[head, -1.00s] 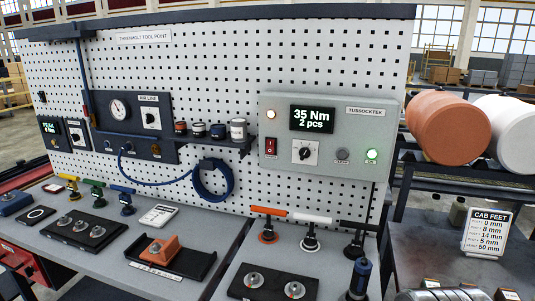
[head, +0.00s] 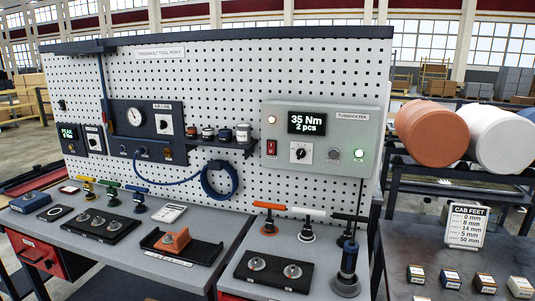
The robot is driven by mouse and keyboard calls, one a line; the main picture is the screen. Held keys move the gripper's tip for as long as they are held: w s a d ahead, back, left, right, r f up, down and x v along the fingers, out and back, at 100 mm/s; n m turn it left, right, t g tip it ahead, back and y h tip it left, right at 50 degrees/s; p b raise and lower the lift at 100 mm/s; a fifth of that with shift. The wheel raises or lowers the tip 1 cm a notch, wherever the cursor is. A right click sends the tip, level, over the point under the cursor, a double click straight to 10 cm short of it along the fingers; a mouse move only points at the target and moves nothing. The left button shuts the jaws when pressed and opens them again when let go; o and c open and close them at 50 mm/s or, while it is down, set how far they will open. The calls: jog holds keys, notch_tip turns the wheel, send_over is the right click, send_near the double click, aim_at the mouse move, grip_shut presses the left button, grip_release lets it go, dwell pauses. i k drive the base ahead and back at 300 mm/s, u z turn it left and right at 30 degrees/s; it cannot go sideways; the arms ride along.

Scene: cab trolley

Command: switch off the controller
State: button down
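The controller (head: 326,140) is a grey box on the pegboard, right of centre in the head view. Its display (head: 307,122) is lit and reads "35 Nm 2 pcs". A black-and-white rotary knob (head: 299,152) is at the lower middle. A dark button (head: 334,154) and a lit green button (head: 359,154) are to its right. The rocker's position is too small to tell. My gripper is not in view.
The bench (head: 202,222) below carries trays, several T-handled tools and an upright dark blue tool (head: 347,268). A shelf with jars (head: 224,139) and a coiled blue hose (head: 219,180) are left of the controller. Orange and white rolls (head: 437,132) lie at right. The controller's front is unobstructed.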

aim_at(271, 145)
jog(key=u, duration=0.5)
jog(key=k, duration=1.3)
jog(key=u, duration=0.95)
jog(key=i, duration=0.75)
jog(key=u, duration=0.55)
jog(key=i, duration=1.5)
jog(key=z, duration=0.85)
jog(key=i, duration=1)
jog(key=z, duration=0.65)
